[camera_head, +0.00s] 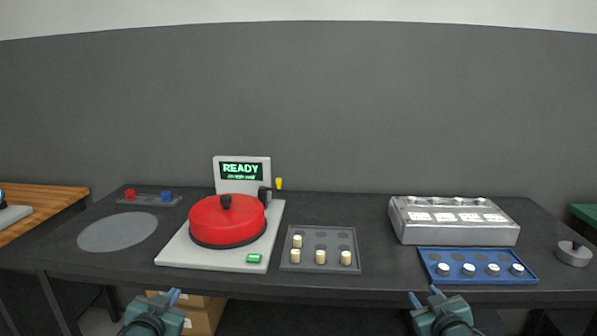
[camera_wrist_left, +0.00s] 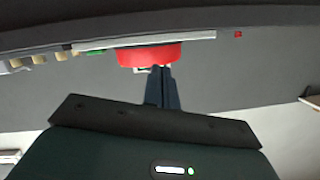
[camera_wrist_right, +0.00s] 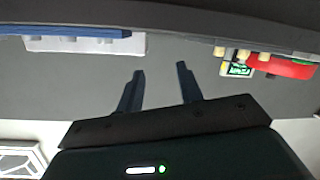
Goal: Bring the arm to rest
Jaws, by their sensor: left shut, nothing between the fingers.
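My left gripper (camera_head: 172,297) is below the table's front edge, in front of the machine with the red lid. Its fingers are together and empty; they also show shut in the left wrist view (camera_wrist_left: 162,85). My right gripper (camera_head: 426,297) is below the front edge, in front of the blue tray. Its fingers stand apart with nothing between them in the right wrist view (camera_wrist_right: 160,82). The red lid (camera_head: 214,219) with a black knob sits on the white machine (camera_head: 190,253). Its screen (camera_head: 241,171) reads READY.
The dark table (camera_head: 375,276) also bears a grey tray (camera_head: 321,236) with several cream cylinders, a silver box (camera_head: 455,234), a blue tray (camera_head: 477,280) with several white-topped pieces, a round grey weight (camera_head: 573,255) and a grey disc (camera_head: 117,232). Cardboard boxes (camera_head: 205,316) stand underneath.

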